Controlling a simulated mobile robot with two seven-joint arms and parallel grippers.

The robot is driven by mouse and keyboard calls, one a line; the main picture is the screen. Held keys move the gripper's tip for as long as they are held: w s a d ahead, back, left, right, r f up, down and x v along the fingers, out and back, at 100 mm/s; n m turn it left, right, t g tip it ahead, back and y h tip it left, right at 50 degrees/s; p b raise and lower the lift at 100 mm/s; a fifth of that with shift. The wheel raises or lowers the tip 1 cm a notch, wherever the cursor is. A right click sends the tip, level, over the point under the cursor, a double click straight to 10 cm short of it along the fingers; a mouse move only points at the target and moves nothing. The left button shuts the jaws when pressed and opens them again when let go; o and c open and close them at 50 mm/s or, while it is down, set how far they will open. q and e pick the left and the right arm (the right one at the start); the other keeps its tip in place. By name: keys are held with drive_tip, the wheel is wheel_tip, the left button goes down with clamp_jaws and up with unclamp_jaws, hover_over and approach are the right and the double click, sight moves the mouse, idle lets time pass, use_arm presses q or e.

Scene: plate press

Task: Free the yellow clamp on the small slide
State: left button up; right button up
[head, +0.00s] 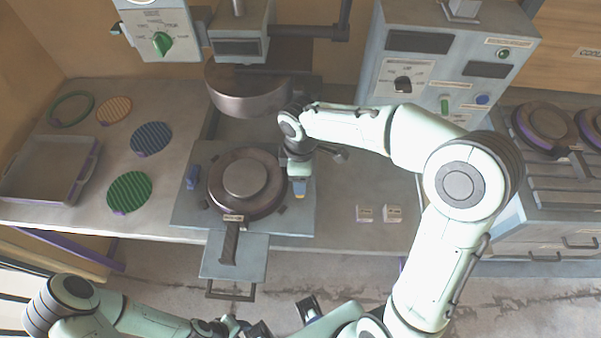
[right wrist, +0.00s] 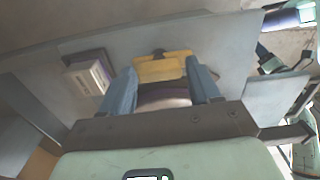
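The yellow clamp (right wrist: 163,67) shows between and just beyond the fingertips of my right gripper (right wrist: 162,75) in the right wrist view. The fingers stand apart, one on each side; I cannot tell whether they touch it. In the head view, my right gripper (head: 299,180) points down over the clamp (head: 299,194), at the right side of a dark round plate (head: 243,205) on the grey slide (head: 188,215). The gripper hides most of the clamp. My left gripper (head: 235,327) is low at the bottom edge, away from the bench, its fingers unclear.
A blue clamp (head: 192,178) is on the plate's left side. The press head (head: 248,98) hangs behind. Green (head: 129,191), blue (head: 152,138) and orange discs (head: 114,110) and a tray (head: 50,185) lie left.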

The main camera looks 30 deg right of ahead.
use_arm(q)
drive_tip(key=shift+w+r+p, duration=0.35)
drive_tip(key=shift+r+p, duration=0.15)
drive_tip(key=shift+r, duration=0.1)
drive_tip(key=shift+w+r+p, duration=0.3)
drive_tip(key=shift+r+p, duration=0.15)
drive_tip(key=shift+r, duration=0.1)
use_arm(e)
wheel_tip(320, 180, up, 13)
drive_tip(key=shift+r, duration=0.2)
